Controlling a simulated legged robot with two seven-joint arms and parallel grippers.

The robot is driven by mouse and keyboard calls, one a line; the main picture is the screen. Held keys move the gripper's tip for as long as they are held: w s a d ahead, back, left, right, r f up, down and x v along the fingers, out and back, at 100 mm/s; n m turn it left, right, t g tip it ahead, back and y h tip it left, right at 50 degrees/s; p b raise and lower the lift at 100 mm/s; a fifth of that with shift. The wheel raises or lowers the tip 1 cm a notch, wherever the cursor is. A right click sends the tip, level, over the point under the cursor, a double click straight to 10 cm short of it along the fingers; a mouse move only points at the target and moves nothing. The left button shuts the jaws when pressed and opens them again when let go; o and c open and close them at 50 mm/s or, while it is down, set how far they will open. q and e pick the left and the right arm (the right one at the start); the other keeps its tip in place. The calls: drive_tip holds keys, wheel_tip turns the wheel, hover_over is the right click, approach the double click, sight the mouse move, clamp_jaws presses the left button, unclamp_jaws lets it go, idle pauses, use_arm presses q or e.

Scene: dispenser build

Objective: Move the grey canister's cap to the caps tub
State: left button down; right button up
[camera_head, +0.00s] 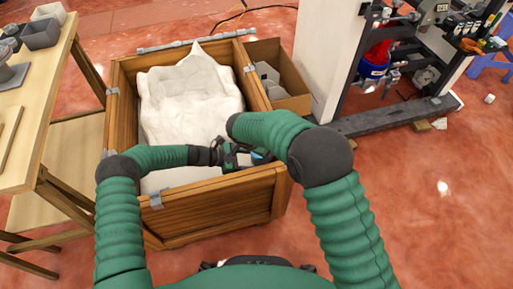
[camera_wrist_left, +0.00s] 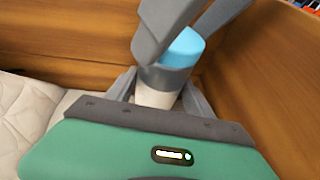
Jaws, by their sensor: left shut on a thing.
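The grey canister (camera_wrist_left: 168,79), with a pale lower part, stands between the fingers of my left gripper (camera_wrist_left: 160,98) in the left wrist view. My left gripper is shut on it inside the wooden crate. The blue cap (camera_wrist_left: 186,47) sits on top of the canister. Two grey fingers of my right gripper (camera_wrist_left: 192,30) come down from above, one in front of the cap and one at its right; whether they grip it I cannot tell. In the head view the left gripper (camera_head: 230,155) and a bit of blue show beside my right arm, which hides the rest. I cannot identify the caps tub.
The wooden crate (camera_head: 215,208) holds a large white bag (camera_head: 190,98); its walls stand close around both grippers. A wooden table (camera_head: 40,85) at left carries grey bins (camera_head: 40,34). A cardboard box (camera_head: 290,85) and a machine stand (camera_head: 395,118) are at right.

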drive_tip(key=shift+c, duration=0.4)
use_arm(q)
drive_tip(key=shift+d, duration=0.1)
use_arm(e)
drive_tip(key=shift+r, duration=0.1)
drive_tip(key=c, duration=1.3)
drive_tip(key=shift+o, duration=0.2)
drive_tip(key=shift+r, duration=0.1)
drive_tip(key=shift+r, duration=1)
drive_tip(key=shift+r, duration=0.1)
wheel_tip(320, 180, up, 4)
drive_tip(key=shift+f, duration=0.1)
use_arm(q)
drive_tip(key=shift+c, duration=1.5)
unclamp_jaws()
